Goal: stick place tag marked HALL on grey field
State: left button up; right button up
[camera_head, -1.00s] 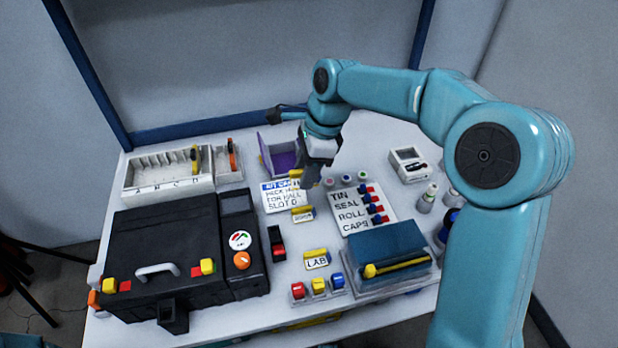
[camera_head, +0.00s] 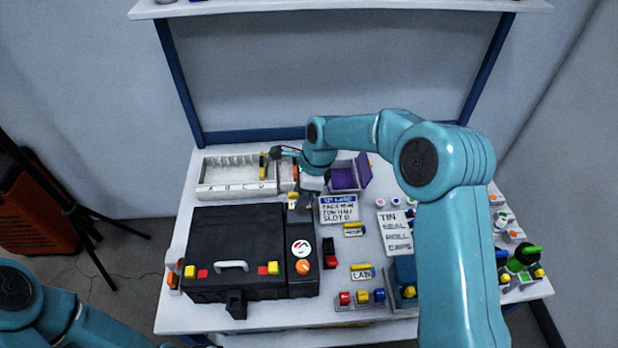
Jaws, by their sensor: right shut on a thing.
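My right gripper (camera_head: 305,200) is shut just left of the white note card (camera_head: 339,210). A small yellow-topped piece (camera_head: 292,197) shows at its jaws and seems to be the held tag. Its wording cannot be read and the gripper partly hides it. A yellow-topped tag (camera_head: 354,230) with unclear letters lies below the card. I cannot clearly make out a grey field. My left gripper is out of view; only part of that arm shows at lower left.
A slotted tray (camera_head: 235,190) marked with letters stands at the back left, a purple-lined box (camera_head: 345,178) behind the card. A black case (camera_head: 230,245) fills the front left. A list card (camera_head: 394,232) and blue box (camera_head: 403,272) lie right, partly behind my right arm.

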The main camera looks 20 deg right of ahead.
aim_at(301, 215)
jog(key=shift+s+a+p, duration=0.2)
jog(key=shift+a+p, duration=0.1)
jog(key=shift+p, duration=0.1)
notch_tip(301, 215, down, 4)
jog(key=b, duration=0.3)
jog(key=shift+r, duration=0.2)
jog(key=shift+f, duration=0.65)
dwell(1.7)
jog(key=o, duration=1.3)
